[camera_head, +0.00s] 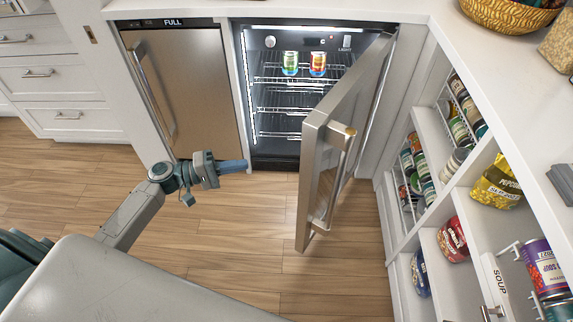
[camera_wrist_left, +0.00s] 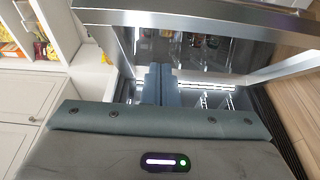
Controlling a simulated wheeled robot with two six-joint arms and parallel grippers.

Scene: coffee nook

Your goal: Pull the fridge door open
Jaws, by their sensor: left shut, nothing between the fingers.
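The fridge door (camera_head: 322,190) stands wide open in the head view, swung out to the right with its bar handle (camera_head: 338,170) on the face turned to the right. The lit fridge interior (camera_head: 285,100) shows wire shelves and two cans on the top shelf. My left gripper (camera_head: 240,166) is shut and empty, in front of the fridge opening's lower left and apart from the door. In the left wrist view its closed fingers (camera_wrist_left: 157,84) point toward the lit interior, and the door (camera_wrist_left: 200,45) crosses above them. My right gripper is not in view.
A closed steel appliance (camera_head: 190,90) stands left of the fridge, with white drawers (camera_head: 70,95) further left. Open shelves (camera_head: 440,215) with cans and bags stand at the right. The wooden floor (camera_head: 240,235) before the fridge is clear.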

